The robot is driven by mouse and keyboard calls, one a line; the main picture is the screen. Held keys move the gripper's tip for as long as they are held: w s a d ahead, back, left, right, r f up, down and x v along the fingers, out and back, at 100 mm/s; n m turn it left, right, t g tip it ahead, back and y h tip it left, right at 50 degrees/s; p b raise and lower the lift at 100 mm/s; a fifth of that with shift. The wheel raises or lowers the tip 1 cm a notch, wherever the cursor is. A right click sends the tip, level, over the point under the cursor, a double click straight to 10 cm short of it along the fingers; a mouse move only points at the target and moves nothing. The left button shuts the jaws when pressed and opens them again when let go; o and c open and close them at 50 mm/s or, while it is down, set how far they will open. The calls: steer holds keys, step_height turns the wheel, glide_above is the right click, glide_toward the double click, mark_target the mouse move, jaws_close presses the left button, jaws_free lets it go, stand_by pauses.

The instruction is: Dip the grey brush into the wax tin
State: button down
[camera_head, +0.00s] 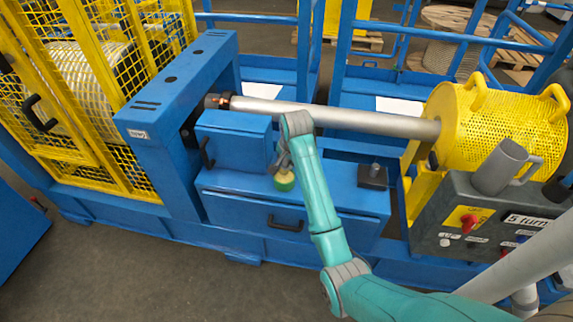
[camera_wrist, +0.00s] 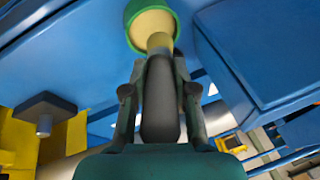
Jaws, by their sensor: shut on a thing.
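My gripper (camera_wrist: 159,72) is shut on the grey brush (camera_wrist: 160,108), with one finger on each side of its dark grey handle. The brush's pale yellowish tip points away from my gripper, toward the wax tin (camera_wrist: 132,20). The tin is green and round with cream-yellow wax inside. The tip overlaps the tin's opening in the wrist view; I cannot tell how deep it reaches or whether it touches the wax. In the head view my gripper (camera_head: 283,161) is just above the tin (camera_head: 285,184) on the blue deck, and the brush is mostly hidden.
A blue box (camera_head: 233,140) stands left of the tin. A grey shaft (camera_head: 345,117) runs behind my wrist to a yellow perforated drum (camera_head: 505,115). A black square block with a knob (camera_head: 372,178) sits to the right on the deck. A grey mug (camera_head: 500,166) is on the control panel.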

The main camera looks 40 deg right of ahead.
steer(key=shift+r, duration=2.4)
